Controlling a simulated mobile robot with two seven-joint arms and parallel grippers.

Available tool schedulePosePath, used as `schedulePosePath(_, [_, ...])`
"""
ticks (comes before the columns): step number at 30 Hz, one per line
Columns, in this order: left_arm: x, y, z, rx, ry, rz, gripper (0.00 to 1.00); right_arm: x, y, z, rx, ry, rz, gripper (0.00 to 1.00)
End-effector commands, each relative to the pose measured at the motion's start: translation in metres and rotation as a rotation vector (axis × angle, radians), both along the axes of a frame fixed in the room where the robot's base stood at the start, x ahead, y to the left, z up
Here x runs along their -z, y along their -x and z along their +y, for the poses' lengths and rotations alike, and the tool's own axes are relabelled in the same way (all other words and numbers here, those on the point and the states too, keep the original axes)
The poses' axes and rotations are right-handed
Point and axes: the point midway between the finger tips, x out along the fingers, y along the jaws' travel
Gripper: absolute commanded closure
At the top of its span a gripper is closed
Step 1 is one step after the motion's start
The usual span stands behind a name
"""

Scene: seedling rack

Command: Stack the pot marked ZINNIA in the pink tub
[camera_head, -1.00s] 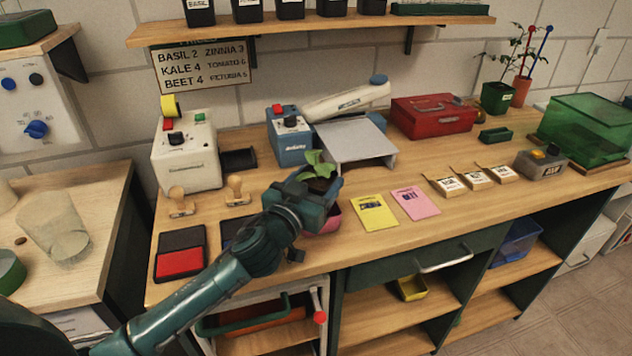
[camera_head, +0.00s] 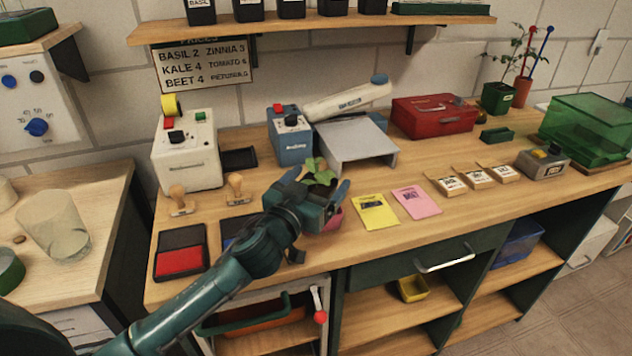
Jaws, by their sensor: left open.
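The pink tub (camera_head: 333,220) stands on the bench near its front edge, mostly hidden behind my left gripper. My left gripper (camera_head: 318,182) is open above the tub, its fingers on either side of a leafy green seedling (camera_head: 318,168). The seedling's pot is hidden by the gripper, so I cannot read its marking or tell how it sits in the tub. My right gripper is not in view.
Yellow (camera_head: 375,212) and pink (camera_head: 416,202) packets lie right of the tub. Two wooden stamps (camera_head: 238,190) and a red ink pad (camera_head: 180,262) are left. A grey stand (camera_head: 355,140) is behind. Several pots (camera_head: 291,8) stand on the shelf above.

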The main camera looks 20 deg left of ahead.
Motion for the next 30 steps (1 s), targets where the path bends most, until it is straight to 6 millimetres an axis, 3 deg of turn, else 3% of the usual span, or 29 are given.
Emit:
schedulePosePath(1, [0.014, 0.002, -0.001, 0.001, -0.004, 0.028, 0.15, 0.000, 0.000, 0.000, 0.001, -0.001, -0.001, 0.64])
schedulePosePath(7, [-0.001, 0.005, -0.001, 0.002, -0.004, 0.028, 0.15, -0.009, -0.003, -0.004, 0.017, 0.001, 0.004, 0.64])
schedulePosePath(15, [0.000, 0.066, 0.011, 0.002, -0.001, 0.020, 0.15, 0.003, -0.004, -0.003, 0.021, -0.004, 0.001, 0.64])
schedulePosePath(21, [-0.002, 0.100, 0.018, 0.000, -0.001, 0.017, 0.15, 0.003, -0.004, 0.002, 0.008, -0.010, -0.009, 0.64])
schedulePosePath(30, [-0.005, 0.119, 0.022, 0.001, -0.001, 0.013, 0.15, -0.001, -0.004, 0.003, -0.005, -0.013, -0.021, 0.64])
